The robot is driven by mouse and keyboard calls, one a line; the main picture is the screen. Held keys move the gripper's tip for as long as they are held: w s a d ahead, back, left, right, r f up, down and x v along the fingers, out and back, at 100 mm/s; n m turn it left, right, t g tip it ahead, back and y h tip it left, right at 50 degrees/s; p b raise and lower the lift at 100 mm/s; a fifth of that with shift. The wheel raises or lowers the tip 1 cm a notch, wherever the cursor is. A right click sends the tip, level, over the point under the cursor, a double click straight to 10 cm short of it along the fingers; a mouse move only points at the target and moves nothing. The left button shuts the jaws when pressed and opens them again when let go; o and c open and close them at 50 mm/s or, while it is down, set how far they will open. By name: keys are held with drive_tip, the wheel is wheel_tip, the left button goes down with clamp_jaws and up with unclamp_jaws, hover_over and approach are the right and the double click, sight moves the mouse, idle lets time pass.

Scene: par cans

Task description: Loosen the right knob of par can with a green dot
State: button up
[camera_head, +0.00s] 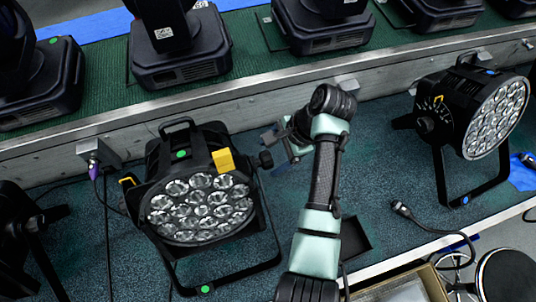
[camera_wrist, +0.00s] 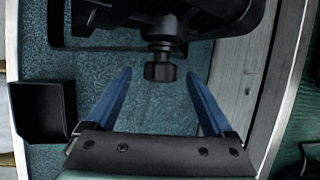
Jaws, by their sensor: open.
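The par can with a green dot (camera_head: 181,153) stands on its yoke in the left middle of the head view, its lens face towards the camera. A second green dot is on its floor bracket. Its right knob (camera_head: 265,159) is a small black knob on the right side. In the wrist view the knob (camera_wrist: 160,71) appears midway between the fingertips, with clear gaps on both sides. My gripper (camera_head: 273,152) is open and empty, just right of the knob. Its blue fingers (camera_wrist: 160,78) point at the par can's side. Exact depth around the knob is hard to tell.
Another par can (camera_head: 490,110) with a blue dot stands at right. A dark one is cut off at the left edge. A metal-edged ledge (camera_head: 130,118) with moving-head lights runs behind. A black open box (camera_wrist: 42,110) and a loose cable connector (camera_head: 402,208) lie nearby.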

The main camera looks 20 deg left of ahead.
drive_tip(key=shift+x, duration=1.35)
drive_tip(key=c, duration=1.4)
drive_tip(key=shift+o, duration=0.2)
